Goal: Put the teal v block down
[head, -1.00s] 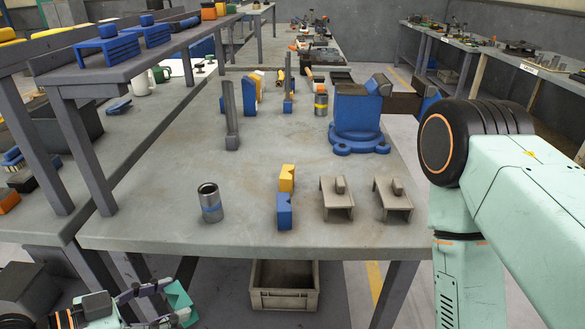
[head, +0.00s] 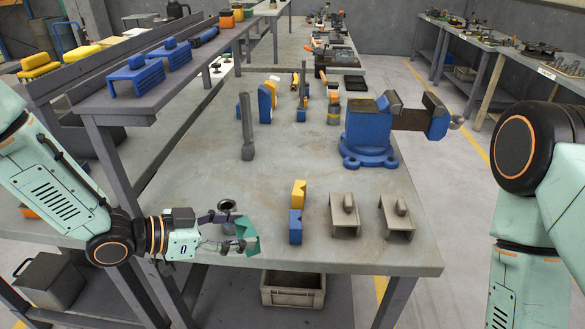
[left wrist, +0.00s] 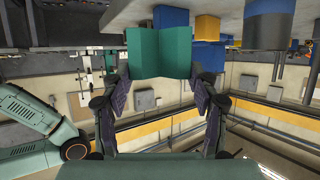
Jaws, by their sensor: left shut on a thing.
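The teal v block (head: 250,236) is in my left gripper (head: 238,233), which is shut on it. In the head view they are by the front edge of the workbench (head: 340,258), left of a blue v block (head: 295,228) and a yellow block (head: 298,194). I cannot tell whether the teal block touches the bench. In the left wrist view the teal v block (left wrist: 160,52) sits between the two fingers, its V groove visible. My right gripper is out of view; only part of the right arm shows.
Two grey stands (head: 345,214) (head: 397,216) are to the right. The middle of the bench is clear.

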